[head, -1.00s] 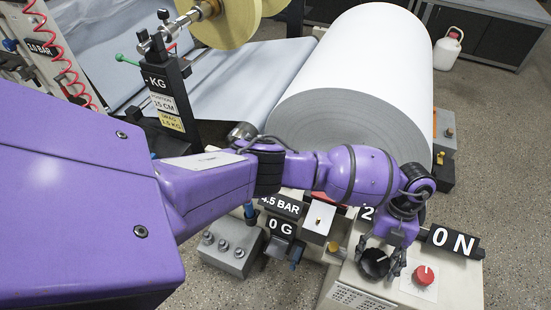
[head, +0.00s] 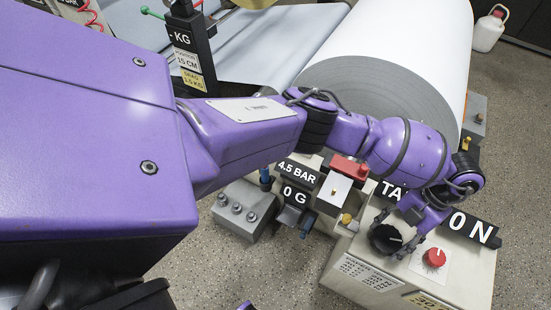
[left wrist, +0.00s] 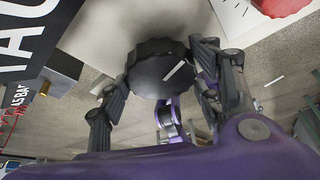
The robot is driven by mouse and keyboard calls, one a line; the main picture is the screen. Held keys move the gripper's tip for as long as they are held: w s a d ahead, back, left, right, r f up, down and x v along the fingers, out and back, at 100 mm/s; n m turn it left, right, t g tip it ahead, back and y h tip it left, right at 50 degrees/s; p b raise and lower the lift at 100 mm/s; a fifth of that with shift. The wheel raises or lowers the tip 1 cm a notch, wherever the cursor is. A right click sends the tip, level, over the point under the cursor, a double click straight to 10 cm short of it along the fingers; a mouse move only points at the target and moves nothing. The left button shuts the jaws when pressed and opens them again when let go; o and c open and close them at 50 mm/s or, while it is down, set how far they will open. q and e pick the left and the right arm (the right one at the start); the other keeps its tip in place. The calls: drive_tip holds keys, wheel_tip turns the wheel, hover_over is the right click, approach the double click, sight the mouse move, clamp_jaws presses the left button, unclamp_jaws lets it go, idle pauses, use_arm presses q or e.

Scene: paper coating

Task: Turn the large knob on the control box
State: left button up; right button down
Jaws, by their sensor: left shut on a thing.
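The control box (head: 456,275) is a cream box at the lower right of the head view. The large black knob (head: 385,238) sits on its top face and also fills the middle of the left wrist view (left wrist: 157,68), with a white pointer line on it. My left gripper (head: 401,238) reaches down over the box. In the left wrist view its two dark fingers stand on either side of the knob, shut on it. The arm hides part of the sign behind the knob. My right gripper is not in view.
A smaller red knob (head: 434,258) sits just right of the black knob. A black sign reading "0 N" (head: 470,230) stands behind. A large white paper roll (head: 400,60) lies beyond the arm. A grey block (head: 243,209) and gauge signs are at left.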

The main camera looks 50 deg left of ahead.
use_arm(q)
drive_tip(key=shift+a, duration=0.15)
drive_tip(key=o, duration=1.1)
drive_tip(key=shift+o, duration=0.2)
drive_tip(key=v, duration=1.2)
drive_tip(key=shift+s+r, duration=0.1)
